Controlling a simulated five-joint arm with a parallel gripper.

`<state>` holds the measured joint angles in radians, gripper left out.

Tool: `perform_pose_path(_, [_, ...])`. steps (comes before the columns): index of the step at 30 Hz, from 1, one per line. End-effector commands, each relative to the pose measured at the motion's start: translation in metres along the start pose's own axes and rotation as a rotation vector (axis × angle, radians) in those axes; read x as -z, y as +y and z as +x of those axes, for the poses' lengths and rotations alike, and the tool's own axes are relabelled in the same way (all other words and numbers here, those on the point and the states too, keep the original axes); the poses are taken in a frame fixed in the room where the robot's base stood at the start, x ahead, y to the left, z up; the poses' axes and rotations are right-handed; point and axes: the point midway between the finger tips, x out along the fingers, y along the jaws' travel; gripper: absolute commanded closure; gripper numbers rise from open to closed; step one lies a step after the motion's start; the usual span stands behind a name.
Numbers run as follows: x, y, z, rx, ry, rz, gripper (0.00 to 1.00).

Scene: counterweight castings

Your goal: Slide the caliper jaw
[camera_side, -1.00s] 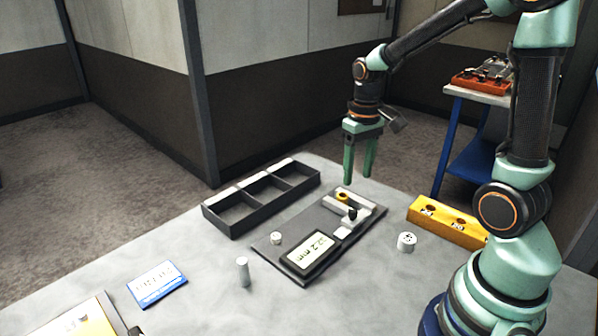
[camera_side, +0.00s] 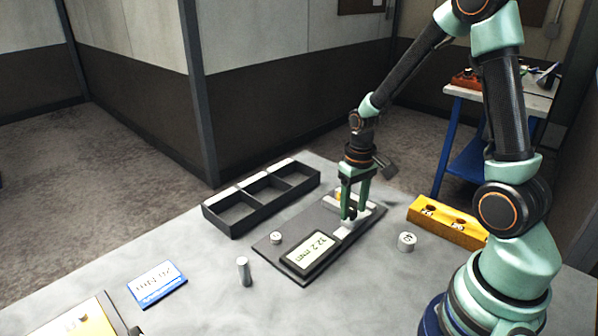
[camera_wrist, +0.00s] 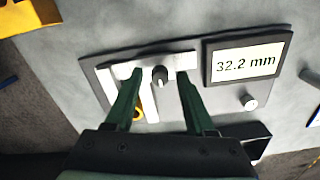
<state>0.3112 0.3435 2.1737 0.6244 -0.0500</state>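The caliper is a white rail (camera_wrist: 183,60) on a dark plate (camera_side: 268,248); its display (camera_side: 310,251) reads 32.2 mm, as it also does in the wrist view (camera_wrist: 246,62). A black knob (camera_wrist: 160,75) stands on the sliding jaw. A yellow ring-like part (camera_wrist: 140,106) lies by the jaws, partly hidden by a finger; a bit of it shows in the side view. My gripper (camera_side: 350,213) is low over the caliper, open, with its green fingers on either side of the knob. The wrist view shows gaps between knob and fingers.
A black three-compartment tray (camera_side: 236,228) stands behind left. A yellow block with holes (camera_side: 446,224) is at right, near a white casting (camera_side: 407,241). A small white knob (camera_side: 276,238) sits on the plate; a cylinder (camera_side: 243,270) and blue card (camera_side: 157,284) are in front.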

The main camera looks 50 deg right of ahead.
Motion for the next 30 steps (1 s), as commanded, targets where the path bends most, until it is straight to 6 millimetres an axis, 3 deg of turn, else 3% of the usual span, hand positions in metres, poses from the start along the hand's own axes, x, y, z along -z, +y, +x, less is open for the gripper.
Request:
perform_pose_path(1, [0.0,0.0,-0.0002,0.0,0.0,0.0,0.66])
perform_pose_path(3, [0.0,0.0,-0.0002,0.0,0.0,0.0,0.93])
perform_pose_path(4, [0.0,0.0,-0.0003,0.0,0.0,0.0,1.0])
perform_pose_path(30, [0.0002,0.0,-0.001,0.0,0.0,0.0,1.0])
